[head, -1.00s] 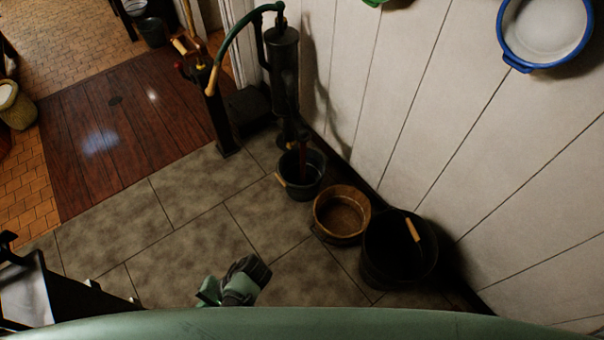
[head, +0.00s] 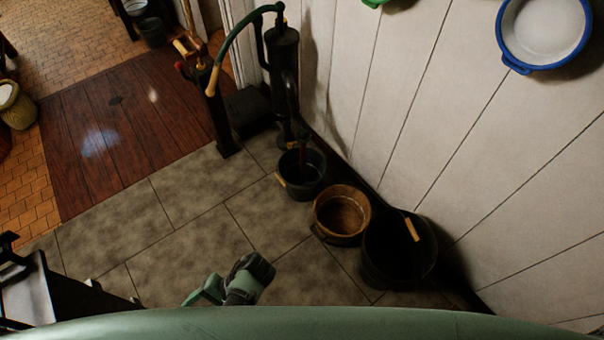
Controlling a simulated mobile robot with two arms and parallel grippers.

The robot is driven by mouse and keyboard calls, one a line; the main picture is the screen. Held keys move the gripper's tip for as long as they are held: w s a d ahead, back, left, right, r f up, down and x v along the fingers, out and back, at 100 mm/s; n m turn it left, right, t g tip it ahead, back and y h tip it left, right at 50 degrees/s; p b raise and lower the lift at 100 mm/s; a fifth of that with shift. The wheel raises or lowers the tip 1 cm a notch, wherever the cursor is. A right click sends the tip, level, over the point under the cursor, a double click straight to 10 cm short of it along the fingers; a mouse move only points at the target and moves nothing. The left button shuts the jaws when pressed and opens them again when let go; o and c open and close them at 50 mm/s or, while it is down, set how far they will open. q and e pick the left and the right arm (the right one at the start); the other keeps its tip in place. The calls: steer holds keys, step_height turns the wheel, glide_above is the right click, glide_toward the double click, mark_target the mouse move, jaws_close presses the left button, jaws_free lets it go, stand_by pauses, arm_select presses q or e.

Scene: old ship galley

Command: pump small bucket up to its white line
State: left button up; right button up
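The hand pump (head: 284,70) is dark and stands against the white plank wall. Its green curved handle (head: 236,40) arcs down to the left and ends in a wooden grip. A small dark bucket (head: 286,188) with a wooden grip on its bail stands under the spout. A dark red strip runs from the spout into the bucket; I cannot tell what it is. The water level and white line cannot be made out. A green and dark part of my arm shows low in the middle, apart from pump and bucket. No gripper fingers can be made out.
A brown wooden bucket (head: 321,217) and a large black bucket (head: 385,278) stand in a row along the wall, right of the small one. A blue-rimmed white basin (head: 546,30) hangs on the wall. Grey floor tiles (head: 195,250) left of the buckets are clear.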

arm_select(q)
steer(key=p+v, duration=0.3)
steer(key=v, duration=0.7)
steer(key=shift+p, duration=0.4)
steer(key=shift+w+d, duration=0.1)
steer(key=b+x, duration=0.5)
steer(key=x, duration=0.6)
steer(key=s+d+f+t+h, duration=0.2)
steer(key=s+f+h, duration=0.2)
steer(key=s+f, duration=0.3)
steer(key=s+d+f+t+h+b, duration=0.1)
steer(key=s+f+h, duration=0.4)
steer(key=f, duration=1)
steer(key=shift+s+d+n+t, duration=0.4)
steer(key=shift+s+d+t, duration=0.05)
steer(key=shift+s+t, duration=0.6)
